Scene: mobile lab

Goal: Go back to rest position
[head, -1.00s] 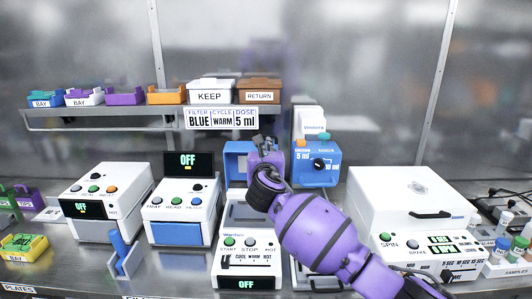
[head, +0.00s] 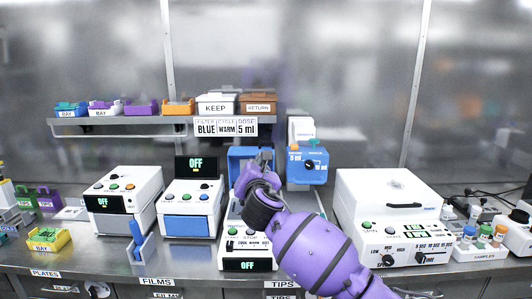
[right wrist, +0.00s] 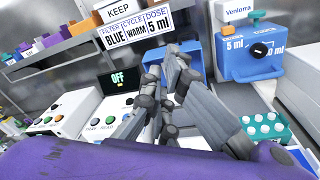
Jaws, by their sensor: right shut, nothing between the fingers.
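My right gripper (head: 264,158) is on the purple arm that comes in from the lower right. It is raised in front of the blue-framed station and above the white washer-like machine (head: 248,264), which reads OFF. Its grey fingers also show in the right wrist view (right wrist: 160,85), shut with nothing held. My left gripper is in neither view.
White machines line the bench: two reading OFF at left (head: 128,200) (head: 190,208) and a large one (head: 390,200) at right. A blue dispenser (head: 307,172) stands behind. The shelf (head: 130,124) holds coloured trays and KEEP (head: 215,108) and RETURN (head: 258,108) boxes.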

